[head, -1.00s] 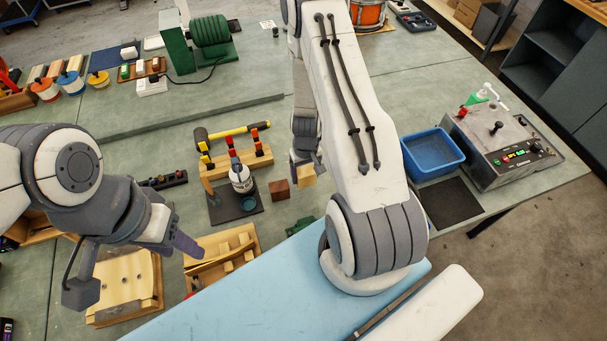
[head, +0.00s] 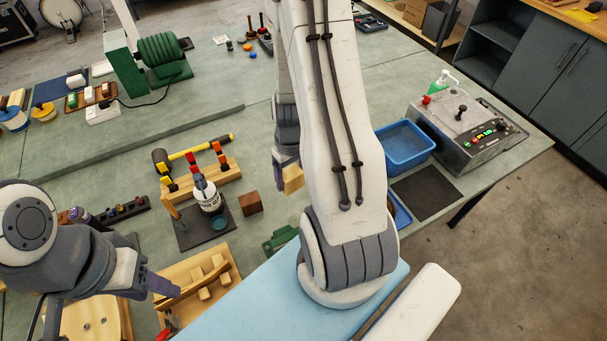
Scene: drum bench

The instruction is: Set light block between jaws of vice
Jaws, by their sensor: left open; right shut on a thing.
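The light block (head: 293,178) is a small pale wooden cube held in my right gripper (head: 287,168), just right of a dark brown block (head: 250,203). My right arm hides part of the block and gripper. A green metal piece (head: 281,240), which looks like the vice, sits low in front of the held block, half covered by my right arm; its jaws cannot be made out. My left gripper (head: 108,308) is open and empty at the lower left, over wooden fixtures.
A blue tray (head: 404,146) and a grey control box (head: 466,135) are at right. A wooden fixture (head: 205,282) lies near the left gripper.

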